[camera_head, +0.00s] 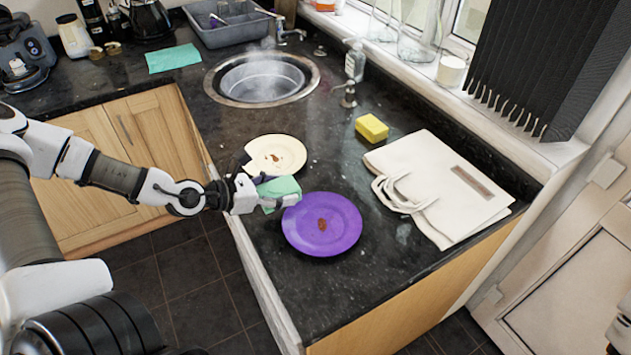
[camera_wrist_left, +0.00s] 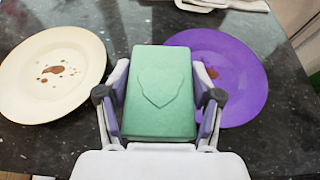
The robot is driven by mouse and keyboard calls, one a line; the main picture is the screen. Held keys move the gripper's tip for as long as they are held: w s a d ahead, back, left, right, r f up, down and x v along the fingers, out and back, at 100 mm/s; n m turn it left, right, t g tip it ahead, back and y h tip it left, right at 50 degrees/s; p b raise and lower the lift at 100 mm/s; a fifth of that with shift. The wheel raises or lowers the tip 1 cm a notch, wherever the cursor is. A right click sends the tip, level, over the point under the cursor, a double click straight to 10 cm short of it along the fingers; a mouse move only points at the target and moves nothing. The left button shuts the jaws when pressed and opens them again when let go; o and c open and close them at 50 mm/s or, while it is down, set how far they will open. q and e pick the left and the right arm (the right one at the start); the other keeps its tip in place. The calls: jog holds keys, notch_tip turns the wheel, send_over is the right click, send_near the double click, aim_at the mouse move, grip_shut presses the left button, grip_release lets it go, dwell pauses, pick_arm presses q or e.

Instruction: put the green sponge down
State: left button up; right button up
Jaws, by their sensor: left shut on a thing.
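The green sponge (camera_head: 278,187) is in my left gripper (camera_head: 272,194), which is shut on it near the front edge of the counter. In the left wrist view the sponge (camera_wrist_left: 160,92) sits between both fingers, with a shield-like outline on its face. A purple plate (camera_head: 322,224) with a brown stain lies to the right of the gripper. A cream plate (camera_head: 277,154), also stained, lies just behind it. The gripper covers part of the cream plate's edge. Whether the sponge touches anything below is hard to tell.
A yellow sponge (camera_head: 371,128) and a white bag (camera_head: 440,187) lie on the dark counter (camera_head: 272,282) to the right. A steaming sink (camera_head: 262,80), a teal cloth (camera_head: 173,58) and a grey dish tub (camera_head: 228,24) are at the back. Bare counter lies in front of the purple plate.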

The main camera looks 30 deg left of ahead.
pick_arm(q)
jog(key=w+b, duration=0.1)
jog(key=w, duration=0.1)
jog(key=w+f+b, duration=0.1)
jog(key=w+d+b, duration=0.1)
jog(key=w, duration=0.1)
jog(key=shift+w+f, duration=0.25)
jog(key=shift+w, duration=0.1)
send_over(317, 181)
jog(key=shift+s+d+r, duration=0.1)
jog(key=shift+s, duration=0.05)
notch_tip(317, 181, down, 3)
jog(key=shift+f+p, duration=0.2)
jog(key=shift+p, duration=0.15)
jog(key=shift+f+b, duration=0.3)
jog(key=shift+b, duration=0.05)
jog(key=o, duration=0.7)
pick_arm(e)
notch_tip(317, 181, down, 5)
jog(key=shift+w, duration=0.15)
